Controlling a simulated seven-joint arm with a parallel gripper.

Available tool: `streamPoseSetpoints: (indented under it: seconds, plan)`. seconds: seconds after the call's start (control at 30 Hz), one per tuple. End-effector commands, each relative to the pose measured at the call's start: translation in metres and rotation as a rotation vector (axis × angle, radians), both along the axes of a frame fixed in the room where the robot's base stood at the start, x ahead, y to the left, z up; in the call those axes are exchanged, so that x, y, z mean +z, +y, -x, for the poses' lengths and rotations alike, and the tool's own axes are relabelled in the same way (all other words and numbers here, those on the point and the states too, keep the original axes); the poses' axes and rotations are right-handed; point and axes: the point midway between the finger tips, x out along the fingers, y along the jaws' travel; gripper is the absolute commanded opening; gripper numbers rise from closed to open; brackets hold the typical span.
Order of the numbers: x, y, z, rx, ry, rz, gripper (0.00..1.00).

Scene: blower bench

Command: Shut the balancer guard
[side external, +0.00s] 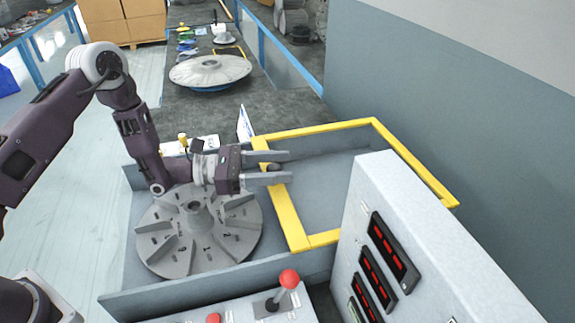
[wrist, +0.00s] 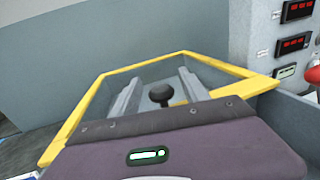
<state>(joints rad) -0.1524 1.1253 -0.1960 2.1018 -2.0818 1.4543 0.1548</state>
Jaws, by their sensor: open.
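The balancer guard (side external: 286,215) is a grey cover with a yellow rim. It stands at the right part of the bench, clear of the finned grey rotor (side external: 168,250), which is uncovered. The guard's yellow rim also shows in the wrist view (wrist: 86,105). My gripper (side external: 289,167) reaches over the guard's near-left yellow bar, with its fingers pointing right. It is open. In the wrist view my gripper (wrist: 160,76) has a black round knob (wrist: 161,93) between its two fingers; whether they touch it I cannot tell.
A control cabinet (side external: 375,190) with red displays stands at the front right. A red-knobbed lever (side external: 289,280) is on the front panel. A grey wall rises behind the guard. A large grey disc (side external: 210,69) lies on the far table.

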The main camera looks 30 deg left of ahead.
Motion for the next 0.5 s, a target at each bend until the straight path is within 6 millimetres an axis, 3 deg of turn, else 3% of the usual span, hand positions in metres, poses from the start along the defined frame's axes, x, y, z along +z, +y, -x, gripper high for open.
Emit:
streamPoseSetpoints:
  seconds: [0.13, 0.4, 0.5]
  plan:
    - [0.000, -0.016, -0.009, -0.003, 0.000, 0.000, 0.53]
    - [0.000, -0.019, -0.012, 0.000, 0.001, 0.001, 0.53]
    - [0.000, -0.019, -0.012, 0.000, 0.001, 0.000, 0.35]
